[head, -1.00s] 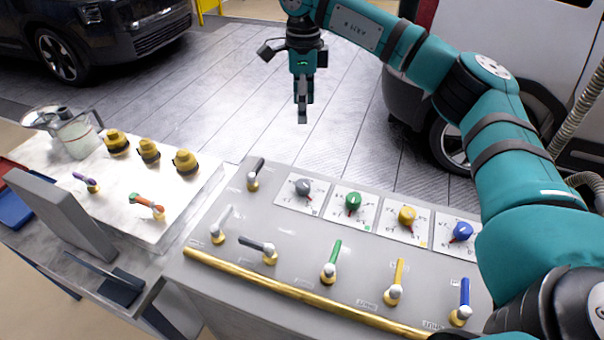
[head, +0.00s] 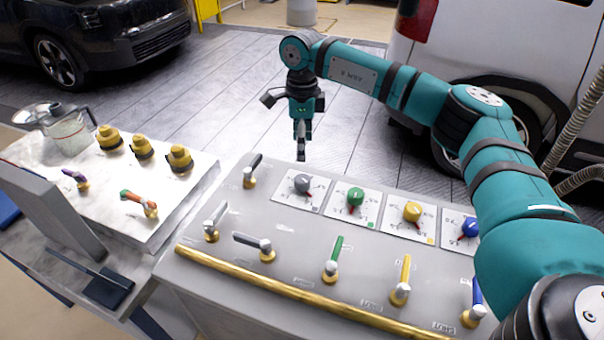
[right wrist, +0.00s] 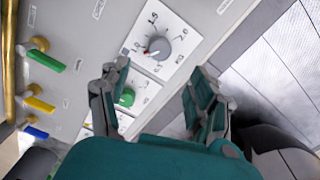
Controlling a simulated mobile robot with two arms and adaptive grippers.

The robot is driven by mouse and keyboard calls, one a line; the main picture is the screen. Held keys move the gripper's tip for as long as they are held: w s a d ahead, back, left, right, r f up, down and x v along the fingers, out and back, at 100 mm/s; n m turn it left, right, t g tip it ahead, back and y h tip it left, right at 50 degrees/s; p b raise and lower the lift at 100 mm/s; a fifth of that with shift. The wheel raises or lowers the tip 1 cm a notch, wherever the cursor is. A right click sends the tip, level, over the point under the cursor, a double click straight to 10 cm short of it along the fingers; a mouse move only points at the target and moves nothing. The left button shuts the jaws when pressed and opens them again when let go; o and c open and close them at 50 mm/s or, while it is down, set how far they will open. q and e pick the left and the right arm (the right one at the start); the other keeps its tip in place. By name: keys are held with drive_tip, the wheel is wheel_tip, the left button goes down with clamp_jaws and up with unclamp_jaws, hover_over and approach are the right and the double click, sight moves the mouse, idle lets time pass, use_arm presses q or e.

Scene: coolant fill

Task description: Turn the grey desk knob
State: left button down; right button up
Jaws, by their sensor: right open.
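The grey knob (head: 302,184) sits on a white dial plate at the far left of the row of knobs on the grey desk. It also shows in the right wrist view (right wrist: 158,47), with a red mark at its edge. My right gripper (head: 302,156) points down just above and behind the grey knob in the head view. In the right wrist view its two fingers (right wrist: 158,85) are spread apart with nothing between them at the tips; the grey knob lies beyond the fingertips. My left gripper is not in view.
Green (head: 355,196), yellow (head: 412,210) and blue (head: 470,227) knobs stand in line to the right. Several coloured levers and a brass rail (head: 300,292) are nearer. A white table (head: 195,200) with yellow-black knobs and a glass jug (head: 68,132) stands left.

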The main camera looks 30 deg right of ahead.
sight(302, 178)
wheel_tip(302, 178, down, 10)
drive_tip(key=shift+r+p, duration=0.1)
drive_tip(key=shift+p, duration=0.95)
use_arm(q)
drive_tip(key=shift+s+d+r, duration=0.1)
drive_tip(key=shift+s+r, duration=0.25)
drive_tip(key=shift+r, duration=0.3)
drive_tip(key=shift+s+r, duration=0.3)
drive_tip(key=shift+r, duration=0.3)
use_arm(e)
drive_tip(key=shift+f, duration=0.65)
drive_tip(key=c, duration=1.2)
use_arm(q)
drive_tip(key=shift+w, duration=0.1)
